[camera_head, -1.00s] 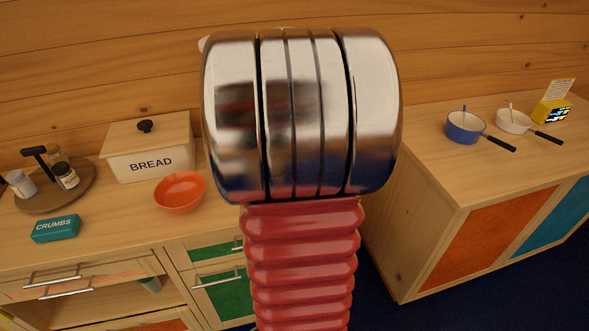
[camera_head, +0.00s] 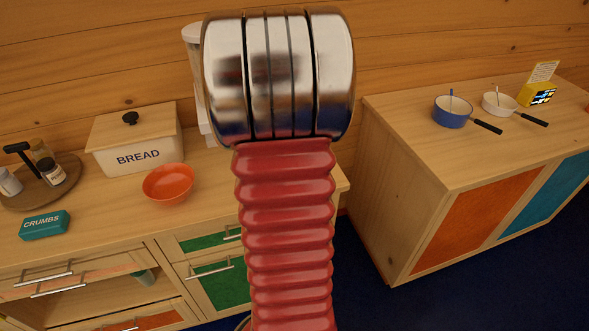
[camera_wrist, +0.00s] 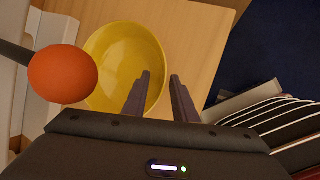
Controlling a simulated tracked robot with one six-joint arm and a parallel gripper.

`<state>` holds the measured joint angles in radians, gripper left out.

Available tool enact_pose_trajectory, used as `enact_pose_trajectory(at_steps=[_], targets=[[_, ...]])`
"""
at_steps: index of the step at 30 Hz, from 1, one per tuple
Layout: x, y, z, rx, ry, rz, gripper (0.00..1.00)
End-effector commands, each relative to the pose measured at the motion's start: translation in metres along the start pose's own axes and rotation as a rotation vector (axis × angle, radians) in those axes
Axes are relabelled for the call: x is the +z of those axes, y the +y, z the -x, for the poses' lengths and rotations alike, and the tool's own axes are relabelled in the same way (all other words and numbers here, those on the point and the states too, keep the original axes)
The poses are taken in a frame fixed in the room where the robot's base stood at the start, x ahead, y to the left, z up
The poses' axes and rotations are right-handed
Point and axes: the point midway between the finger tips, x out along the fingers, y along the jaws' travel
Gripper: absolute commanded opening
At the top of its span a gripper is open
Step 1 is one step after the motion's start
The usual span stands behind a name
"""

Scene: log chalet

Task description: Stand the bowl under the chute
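A yellow bowl (camera_wrist: 125,65) stands upright on the wooden counter in the wrist view; my arm hides it in the head view. My gripper (camera_wrist: 160,75) is open, its fingers apart at the bowl's right rim, the left one over the bowl's inside and the right one outside. I cannot tell whether they touch it. A white upright dispenser (camera_head: 192,40) stands behind my arm in the head view, mostly hidden. White parts (camera_wrist: 12,70) show left of the bowl in the wrist view, with an orange ball (camera_wrist: 62,74) on a dark rod overlapping the bowl's edge. The chute itself is not clearly visible.
An orange bowl (camera_head: 168,183), a bread box (camera_head: 135,150) and a teal crumbs box (camera_head: 44,225) stand on the left counter. A round board (camera_head: 35,190) holds jars. A blue pan (camera_head: 452,112) and a white pan (camera_head: 499,104) are on the right counter.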

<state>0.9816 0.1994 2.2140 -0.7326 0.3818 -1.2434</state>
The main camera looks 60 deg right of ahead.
Motion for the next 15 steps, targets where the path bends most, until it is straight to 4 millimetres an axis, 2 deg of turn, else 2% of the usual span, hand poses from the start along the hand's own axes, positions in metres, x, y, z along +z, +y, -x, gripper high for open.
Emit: enact_pose_trajectory(at_steps=[1,10,15], targets=[[0.0001,-0.0001,0.0001,0.000,0.000,0.000,0.22],[0.0002,-0.0001,0.0001,0.000,0.000,0.000,0.01],[0.0003,-0.0002,0.0001,0.000,0.000,0.000,0.00]])
